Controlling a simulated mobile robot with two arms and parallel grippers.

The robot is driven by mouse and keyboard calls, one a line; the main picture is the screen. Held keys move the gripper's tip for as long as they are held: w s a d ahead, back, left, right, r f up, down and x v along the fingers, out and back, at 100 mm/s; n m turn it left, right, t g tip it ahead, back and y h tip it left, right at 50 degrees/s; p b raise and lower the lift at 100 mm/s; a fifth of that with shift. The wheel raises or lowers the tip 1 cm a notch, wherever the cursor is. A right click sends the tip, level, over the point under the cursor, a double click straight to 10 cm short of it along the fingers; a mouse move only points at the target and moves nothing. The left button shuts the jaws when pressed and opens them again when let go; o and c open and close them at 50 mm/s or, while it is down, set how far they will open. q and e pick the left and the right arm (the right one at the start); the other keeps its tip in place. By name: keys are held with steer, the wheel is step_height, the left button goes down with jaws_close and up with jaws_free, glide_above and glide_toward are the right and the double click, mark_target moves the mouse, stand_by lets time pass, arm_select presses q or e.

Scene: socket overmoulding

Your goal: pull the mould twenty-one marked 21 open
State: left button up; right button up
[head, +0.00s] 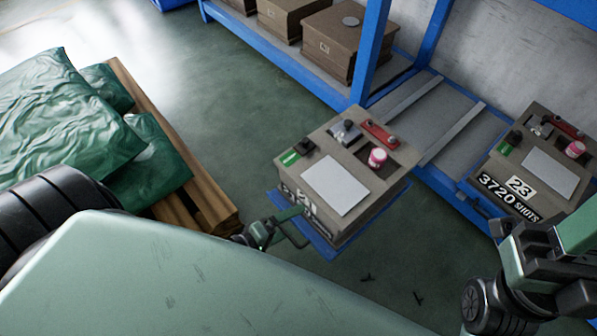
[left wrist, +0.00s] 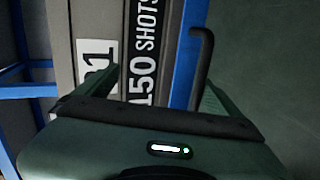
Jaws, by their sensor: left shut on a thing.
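Mould twenty-one (head: 375,208) is a tan box with a white sheet, a pink-topped jar and small fittings on top. It sits on a blue tray (head: 325,250) that stands out from the rack over the floor. Its front plate, partly hidden in the head view, shows "150 SHOTS" (left wrist: 143,50) and part of a number in the left wrist view. My left gripper (head: 277,224) is at the tray's front, shut on the dark handle (head: 295,238); the bent handle (left wrist: 202,65) also shows in the left wrist view. My right gripper (head: 545,270) is at the lower right, its jaws unclear.
Mould 23 (head: 548,178) sits in the rack at the right. A bare shelf with rails (head: 445,110) lies behind mould twenty-one. Brown boxes (head: 345,35) stand on the blue rack. Green sacks (head: 65,120) lie on a wooden pallet (head: 165,125) at the left.

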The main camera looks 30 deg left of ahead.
arm_select(q)
steer(key=shift+a+r, duration=0.1)
steer(key=shift+r, duration=0.35)
steer(key=shift+c, duration=0.5)
steer(key=shift+s+a+f, duration=0.15)
steer(key=shift+s+a, duration=0.05)
steer(key=shift+s, duration=0.4)
steer(key=shift+s+a+f, duration=0.15)
steer(key=shift+s+a, duration=0.05)
steer(key=shift+s, duration=0.4)
steer(key=c, duration=0.6)
steer(key=shift+s+a+f+b, duration=0.1)
steer(key=shift+s+a+f, duration=0.2)
steer(key=shift+s, duration=0.65)
steer(key=shift+s+a+f+b, duration=0.15)
steer(key=shift+s+a, duration=0.15)
steer(key=shift+s, duration=0.6)
steer(key=shift+s+a+f+b, duration=0.1)
steer(key=shift+s+a+f, duration=0.2)
steer(key=shift+s, duration=0.65)
